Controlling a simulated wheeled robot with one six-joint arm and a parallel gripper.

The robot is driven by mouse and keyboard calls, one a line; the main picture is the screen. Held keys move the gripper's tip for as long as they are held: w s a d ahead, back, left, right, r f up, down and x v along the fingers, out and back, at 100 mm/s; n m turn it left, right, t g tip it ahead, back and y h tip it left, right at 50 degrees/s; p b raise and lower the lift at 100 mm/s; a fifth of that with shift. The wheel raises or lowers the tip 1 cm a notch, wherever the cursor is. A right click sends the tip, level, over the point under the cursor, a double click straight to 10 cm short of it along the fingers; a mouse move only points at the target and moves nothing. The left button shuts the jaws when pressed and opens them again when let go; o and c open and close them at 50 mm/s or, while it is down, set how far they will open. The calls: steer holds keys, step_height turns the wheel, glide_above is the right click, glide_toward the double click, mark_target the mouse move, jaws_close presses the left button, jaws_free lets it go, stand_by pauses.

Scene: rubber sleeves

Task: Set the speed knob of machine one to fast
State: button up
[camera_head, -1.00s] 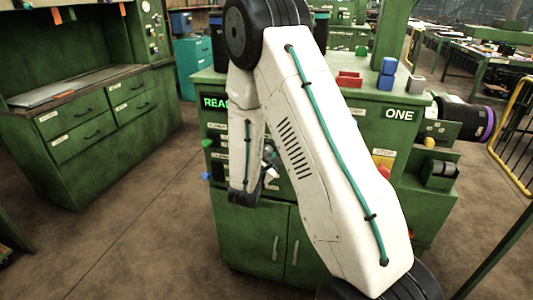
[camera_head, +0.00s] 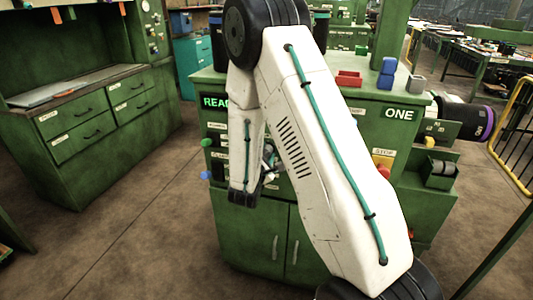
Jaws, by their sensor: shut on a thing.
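Machine one is the green cabinet (camera_head: 345,118) with the white label "ONE" (camera_head: 399,114) at its upper right. My white arm crosses in front of its control panel and covers much of it. My gripper (camera_head: 269,163) shows only as a small pale and dark piece in the gap between my arm links, against the panel front. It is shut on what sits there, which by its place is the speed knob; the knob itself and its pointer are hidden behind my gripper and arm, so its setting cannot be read.
A red stop button (camera_head: 383,170) on a yellow plate is right of my arm. Green (camera_head: 206,143) and blue (camera_head: 205,175) knobs stick out at the panel's left edge. A red tray (camera_head: 348,79) and blue block (camera_head: 387,72) stand on top. Floor at left is clear.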

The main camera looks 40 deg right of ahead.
steer(key=o, duration=1)
steer(key=shift+a, duration=0.2)
steer(key=shift+d, duration=0.1)
steer(key=v, duration=0.7)
steer(key=shift+s+a, duration=0.25)
steer(key=shift+a, duration=0.05)
